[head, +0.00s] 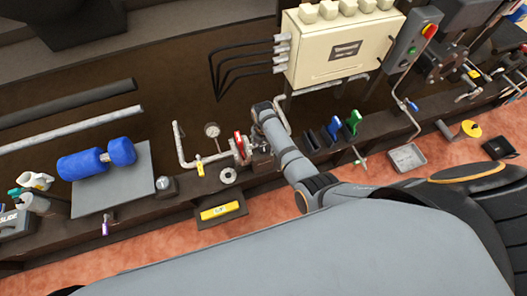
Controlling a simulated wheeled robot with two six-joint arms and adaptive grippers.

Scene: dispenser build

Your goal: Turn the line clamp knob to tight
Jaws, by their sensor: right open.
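A pipe run (186,150) with a round gauge (212,131) sits on the dark bench ledge, and a red handle (239,146) is at its right end. A small grey round knob (164,184) stands on the ledge further left. I cannot tell for sure which of these is the line clamp knob, and no tight mark is readable. My right gripper (258,156) is open, close to the right of the red handle and partly hidden by my own arm. Whether it touches the handle is unclear. My left gripper is not in view.
A cream cabinet (325,75) stands behind. Blue and green handles (353,122) and a grey tray (408,157) are at right.

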